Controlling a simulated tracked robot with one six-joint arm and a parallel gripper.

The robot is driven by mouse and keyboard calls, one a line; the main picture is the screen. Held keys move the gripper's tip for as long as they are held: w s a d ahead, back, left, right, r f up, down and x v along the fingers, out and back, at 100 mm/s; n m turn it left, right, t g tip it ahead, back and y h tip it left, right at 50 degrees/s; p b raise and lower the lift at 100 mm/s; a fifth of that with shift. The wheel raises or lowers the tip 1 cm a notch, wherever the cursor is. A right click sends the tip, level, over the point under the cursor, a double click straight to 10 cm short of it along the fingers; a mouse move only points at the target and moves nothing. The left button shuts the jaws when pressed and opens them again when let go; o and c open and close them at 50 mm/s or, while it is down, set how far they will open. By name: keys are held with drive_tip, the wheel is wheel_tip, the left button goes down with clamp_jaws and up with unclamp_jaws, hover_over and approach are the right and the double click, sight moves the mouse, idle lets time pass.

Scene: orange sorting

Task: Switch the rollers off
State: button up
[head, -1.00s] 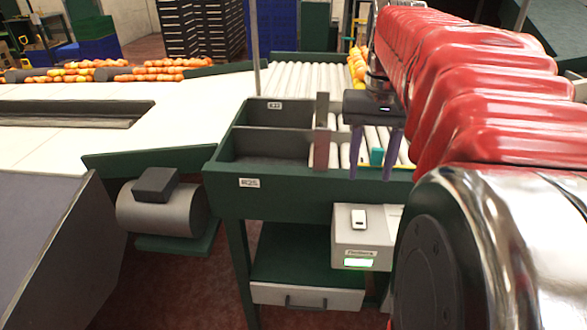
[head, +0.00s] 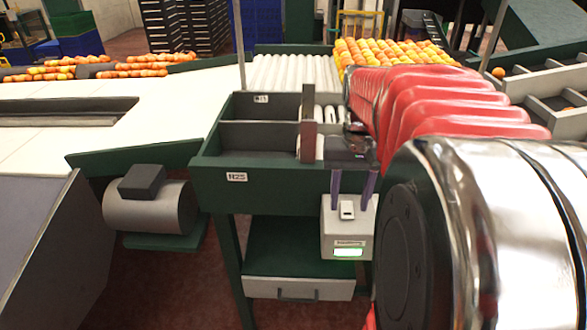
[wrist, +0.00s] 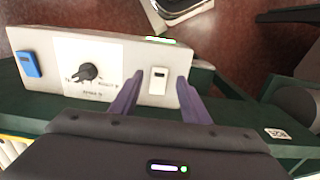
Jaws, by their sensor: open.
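A pale control box (head: 330,240) hangs on the front of the green sorting frame, with a green lit display (head: 348,252). In the wrist view the box's top panel (wrist: 125,50) carries a white switch (wrist: 159,80), a black knob (wrist: 88,72) and a blue switch (wrist: 29,64). My gripper (head: 353,202) is open and empty over the box; in the wrist view its purple fingers (wrist: 161,88) appear either side of the white switch. Contact cannot be told. White rollers (head: 290,72) lie behind; whether they turn cannot be told.
A green divided bin (head: 225,177) stands left of the box. An upright brown post (head: 308,135) is close to my gripper. Oranges (head: 395,52) cover the rollers at the back. A grey motor (head: 150,207) sits low at left. A drawer (head: 298,289) is below.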

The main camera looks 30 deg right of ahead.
sight(347, 210)
drive_tip(key=shift+f, duration=1.25)
drive_tip(key=shift+c, duration=0.3)
drive_tip(key=c, duration=1)
drive_tip(key=shift+w, duration=0.1)
drive_tip(key=shift+w+d+r+g+y, duration=0.1)
drive_tip(key=shift+w+g+y, duration=0.1)
drive_tip(key=shift+g+y, duration=0.4)
drive_tip(key=shift+w+d+r+g+y, duration=0.15)
drive_tip(key=shift+g+y, duration=0.25)
drive_tip(key=shift+g, duration=0.4)
drive_tip(key=o, duration=1.1)
drive_tip(key=shift+c, duration=0.2)
